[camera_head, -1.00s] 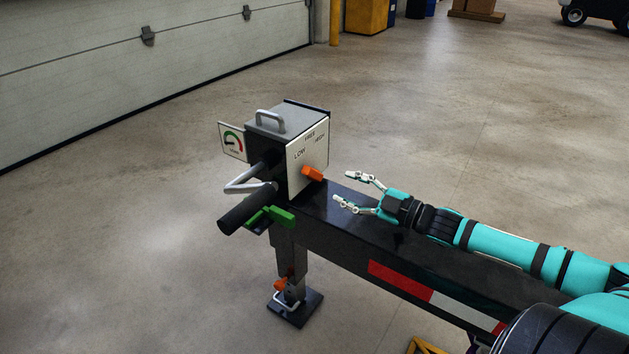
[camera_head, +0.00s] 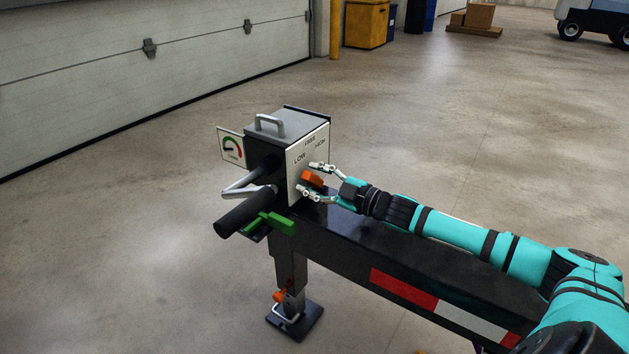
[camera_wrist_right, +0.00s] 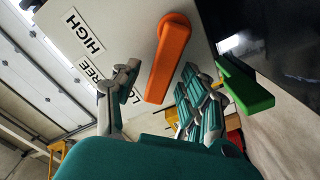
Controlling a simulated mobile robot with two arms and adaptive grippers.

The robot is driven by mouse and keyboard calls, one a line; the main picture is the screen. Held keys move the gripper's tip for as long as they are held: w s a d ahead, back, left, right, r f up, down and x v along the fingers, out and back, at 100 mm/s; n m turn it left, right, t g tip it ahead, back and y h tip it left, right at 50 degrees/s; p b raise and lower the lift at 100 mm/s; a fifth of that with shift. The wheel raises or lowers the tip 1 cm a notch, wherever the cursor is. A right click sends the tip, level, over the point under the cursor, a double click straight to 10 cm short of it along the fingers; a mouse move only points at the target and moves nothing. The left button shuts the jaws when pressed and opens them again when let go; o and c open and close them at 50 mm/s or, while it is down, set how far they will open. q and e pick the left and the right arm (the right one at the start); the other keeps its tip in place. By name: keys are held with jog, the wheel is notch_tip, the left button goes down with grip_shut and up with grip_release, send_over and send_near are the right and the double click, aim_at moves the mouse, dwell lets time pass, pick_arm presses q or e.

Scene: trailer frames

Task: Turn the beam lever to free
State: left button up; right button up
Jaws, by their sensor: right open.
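The orange beam lever (camera_head: 313,180) is on the white plate (camera_head: 296,160) of the grey box at the beam's end. The plate reads LOW, FREE and HIGH. In the right wrist view the lever (camera_wrist_right: 168,58) points down the picture, away from HIGH, its tip by a label mostly hidden behind a finger, seemingly LOW. My right gripper (camera_head: 310,178) is open at the lever, one finger on each side; in the wrist view its fingers (camera_wrist_right: 160,74) show left and right of it. I cannot tell whether they touch it. My left gripper is out of view.
The black beam (camera_head: 345,240) runs under my right arm. Open floor surrounds the beam.

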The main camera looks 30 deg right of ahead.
jog(key=shift+c, duration=0.4)
grip_shut()
